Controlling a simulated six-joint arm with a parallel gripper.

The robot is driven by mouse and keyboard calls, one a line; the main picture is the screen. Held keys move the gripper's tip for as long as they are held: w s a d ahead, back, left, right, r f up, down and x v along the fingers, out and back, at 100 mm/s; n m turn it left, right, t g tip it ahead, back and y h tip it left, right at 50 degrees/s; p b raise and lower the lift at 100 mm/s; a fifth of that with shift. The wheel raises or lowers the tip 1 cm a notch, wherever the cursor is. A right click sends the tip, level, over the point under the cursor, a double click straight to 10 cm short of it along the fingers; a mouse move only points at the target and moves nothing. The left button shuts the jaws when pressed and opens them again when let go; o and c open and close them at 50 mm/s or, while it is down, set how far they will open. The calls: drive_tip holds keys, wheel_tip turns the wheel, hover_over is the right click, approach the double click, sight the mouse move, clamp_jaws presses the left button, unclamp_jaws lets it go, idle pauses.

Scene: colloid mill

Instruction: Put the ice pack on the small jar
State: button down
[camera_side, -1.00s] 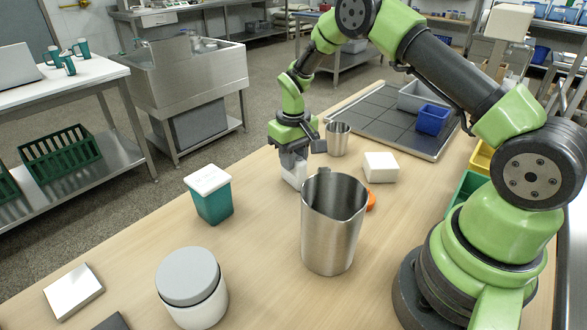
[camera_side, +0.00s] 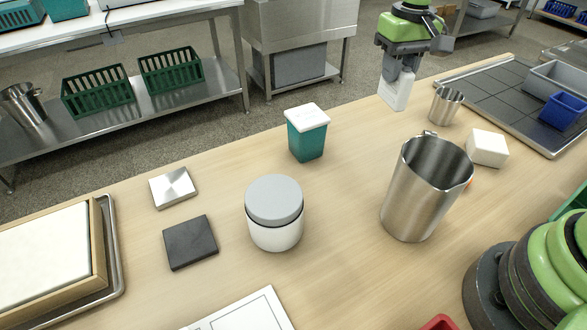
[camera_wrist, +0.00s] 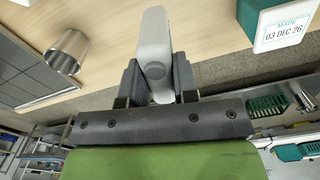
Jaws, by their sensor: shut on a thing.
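My gripper (camera_side: 398,70) is shut on a white slab with rounded edges, which looks like the ice pack (camera_side: 396,94). It holds the slab upright above the far edge of the table. In the wrist view the ice pack (camera_wrist: 154,40) stands between the two dark fingers (camera_wrist: 156,78). The small jar (camera_side: 274,222) looks to be the round white one with a flat grey lid, upright at the table's middle. Its lid is bare. The gripper is well away from it, behind and to the right. The jar is not in the wrist view.
A teal container with a white lid (camera_side: 307,133) stands between gripper and jar. A steel pitcher (camera_side: 424,195), a steel cup (camera_side: 446,106) and a white block (camera_side: 486,148) are to the right. A steel plate (camera_side: 172,188) and dark square (camera_side: 189,242) lie left of the jar.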

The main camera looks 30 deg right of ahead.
drive_tip(key=s+a+r+n, duration=0.1)
drive_tip(key=a+r, duration=0.2)
drive_tip(key=a, duration=0.6)
drive_tip(key=a+r+n, duration=0.1)
drive_tip(key=a+r, duration=0.1)
drive_tip(key=a, duration=0.6)
approach(274, 195)
wheel_tip(274, 195, down, 2)
drive_tip(key=shift+f, duration=0.1)
drive_tip(key=shift+f, duration=0.1)
drive_tip(key=c, duration=0.9)
unclamp_jaws()
wheel_tip(274, 195, up, 12)
drive_tip(key=shift+r, duration=0.1)
